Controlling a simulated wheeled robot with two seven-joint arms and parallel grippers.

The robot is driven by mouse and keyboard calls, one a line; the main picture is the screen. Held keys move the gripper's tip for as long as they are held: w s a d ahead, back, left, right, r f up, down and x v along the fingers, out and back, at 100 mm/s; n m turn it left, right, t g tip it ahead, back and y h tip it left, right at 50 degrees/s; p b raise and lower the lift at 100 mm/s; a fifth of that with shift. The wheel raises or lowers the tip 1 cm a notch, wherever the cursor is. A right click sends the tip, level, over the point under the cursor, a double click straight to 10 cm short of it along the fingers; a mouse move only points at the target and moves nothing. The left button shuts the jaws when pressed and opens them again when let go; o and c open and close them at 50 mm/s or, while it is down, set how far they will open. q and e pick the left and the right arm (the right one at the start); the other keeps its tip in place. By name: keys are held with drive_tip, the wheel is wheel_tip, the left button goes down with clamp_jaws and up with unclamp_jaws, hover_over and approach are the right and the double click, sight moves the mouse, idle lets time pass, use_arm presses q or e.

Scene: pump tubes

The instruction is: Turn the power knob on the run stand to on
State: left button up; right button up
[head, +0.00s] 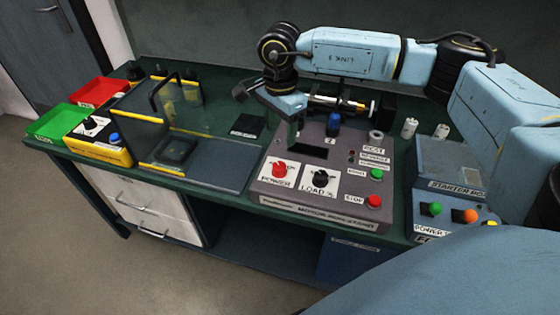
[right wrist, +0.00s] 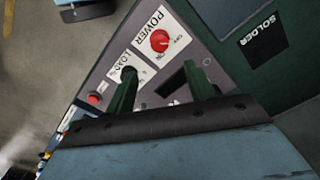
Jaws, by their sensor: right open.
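The run stand (head: 330,204) is a grey-brown sloped panel on the green bench. Its red power knob (head: 279,168) sits on a white POWER plate at the panel's left. In the right wrist view the knob (right wrist: 160,40) lies ahead of my fingers, with OFF and ON marks beside it. I cannot tell which mark it points at. My right gripper (head: 294,144) is open and empty, above the panel just behind the POWER plate, apart from the knob. Its two green fingers (right wrist: 160,72) show in the right wrist view. My left gripper is not in view.
The black LOAD knob (head: 320,178) is right of the power knob. A blue knob (head: 334,124), a green button (head: 376,174) and a red STOP button (head: 373,201) share the panel. A clear-walled case (head: 190,130) stands left, the starter box (head: 450,165) right.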

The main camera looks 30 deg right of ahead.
sight(280, 165)
wheel_tip(280, 165, down, 11)
drive_tip(key=shift+f, duration=0.2)
drive_tip(key=shift+c, duration=0.3)
drive_tip(key=c, duration=0.9)
